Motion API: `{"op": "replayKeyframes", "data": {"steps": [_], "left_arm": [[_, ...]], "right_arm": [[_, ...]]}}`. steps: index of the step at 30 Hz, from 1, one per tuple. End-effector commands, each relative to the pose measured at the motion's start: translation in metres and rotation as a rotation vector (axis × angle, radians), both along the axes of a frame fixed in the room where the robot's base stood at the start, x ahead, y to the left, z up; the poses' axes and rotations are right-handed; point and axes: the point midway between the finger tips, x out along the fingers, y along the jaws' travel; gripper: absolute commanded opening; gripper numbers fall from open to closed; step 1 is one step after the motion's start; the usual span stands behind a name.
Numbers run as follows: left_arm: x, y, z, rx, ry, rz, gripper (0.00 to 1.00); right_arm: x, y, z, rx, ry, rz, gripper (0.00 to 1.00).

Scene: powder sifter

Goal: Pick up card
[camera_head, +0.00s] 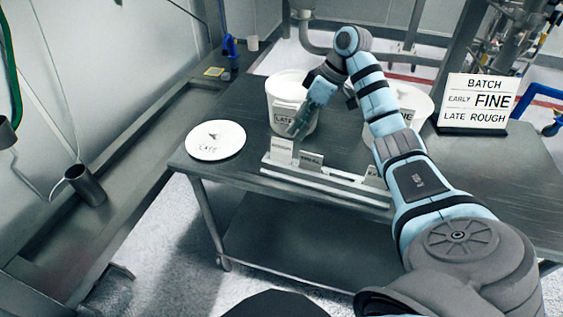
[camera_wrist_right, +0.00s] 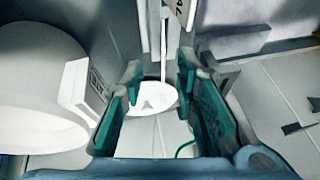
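Several small light cards stand in a pale rack (camera_head: 322,181) along the table's front edge. One card (camera_head: 281,150) is at the rack's left end, a second card (camera_head: 311,160) with dark print is beside it, and another (camera_head: 373,177) is partly hidden by my right arm. My right gripper (camera_head: 300,124) is above and behind the left cards, in front of the left bucket. In the right wrist view my right gripper (camera_wrist_right: 158,70) is open, with green pads apart and nothing held between them. A printed card (camera_wrist_right: 181,10) shows past the fingertips at the top. My left gripper is not in view.
A white bucket (camera_head: 284,88) labelled LATE stands behind the gripper. A second bucket (camera_head: 413,101) is partly behind my arm. A round white lid (camera_head: 215,141) lies at the table's left. A BATCH sign (camera_head: 477,101) stands at right.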

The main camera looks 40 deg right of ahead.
Motion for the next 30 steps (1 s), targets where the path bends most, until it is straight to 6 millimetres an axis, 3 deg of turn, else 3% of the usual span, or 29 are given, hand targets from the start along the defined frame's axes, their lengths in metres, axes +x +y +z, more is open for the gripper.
{"op": "replayKeyframes", "data": {"steps": [1, 8, 15, 21, 26, 30], "left_arm": [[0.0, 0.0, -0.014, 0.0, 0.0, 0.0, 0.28], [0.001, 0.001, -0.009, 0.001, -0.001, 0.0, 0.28], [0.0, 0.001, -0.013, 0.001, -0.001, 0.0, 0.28], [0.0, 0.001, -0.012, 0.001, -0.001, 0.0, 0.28], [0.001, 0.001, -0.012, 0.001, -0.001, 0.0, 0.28], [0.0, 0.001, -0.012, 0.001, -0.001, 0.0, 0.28]], "right_arm": [[0.003, 0.004, -0.018, 0.001, 0.0, 0.002, 0.28], [0.01, 0.017, -0.038, 0.003, 0.001, 0.002, 0.28], [0.022, 0.036, -0.073, 0.003, 0.0, 0.003, 0.28], [0.023, 0.037, -0.074, 0.002, -0.002, 0.002, 0.28], [0.023, 0.037, -0.074, 0.002, -0.002, 0.002, 0.02], [0.022, 0.036, -0.074, 0.002, -0.002, 0.002, 0.0]]}}
